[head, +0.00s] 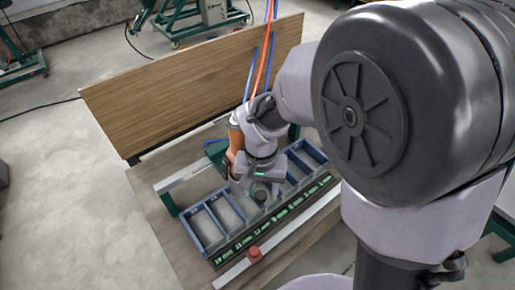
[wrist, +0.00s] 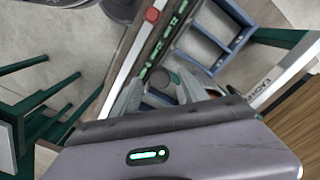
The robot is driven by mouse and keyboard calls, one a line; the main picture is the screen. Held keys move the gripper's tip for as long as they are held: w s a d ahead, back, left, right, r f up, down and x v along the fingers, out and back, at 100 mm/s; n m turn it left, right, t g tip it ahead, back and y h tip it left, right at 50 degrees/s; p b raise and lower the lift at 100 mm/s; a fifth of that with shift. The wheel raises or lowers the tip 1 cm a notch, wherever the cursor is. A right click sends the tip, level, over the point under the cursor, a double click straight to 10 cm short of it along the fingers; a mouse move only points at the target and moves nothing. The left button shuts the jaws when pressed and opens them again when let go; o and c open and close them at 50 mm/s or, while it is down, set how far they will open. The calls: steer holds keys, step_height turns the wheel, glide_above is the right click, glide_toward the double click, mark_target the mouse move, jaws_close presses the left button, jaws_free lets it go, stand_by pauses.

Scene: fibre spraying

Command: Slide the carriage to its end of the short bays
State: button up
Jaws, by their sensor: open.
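A blue-framed tray of bays (head: 193,213) lies on the wooden table, with a dark strip of green-lit numbers (head: 280,222) along its front. My gripper (head: 261,187) is low over the middle of the tray. In the wrist view my gripper (wrist: 160,74) is open, with one finger on each side of a dark round knob (wrist: 161,78). The knob also shows in the head view (head: 260,196). It appears to belong to the carriage, whose body is mostly hidden by my gripper. I cannot tell whether the fingers touch the knob.
A red knob (head: 253,252) sits on the pale front rail (head: 285,234); it also shows in the wrist view (wrist: 152,14). An orange tool (head: 235,146) is beside my wrist. A tall wooden board (head: 190,85) stands behind the table. Blue and red hoses (head: 262,50) hang behind my arm.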

steer(key=shift+w+f, duration=0.1)
steer(key=shift+f, duration=0.7)
jaws_close()
steer(key=shift+r, duration=0.1)
stand_by(0.8)
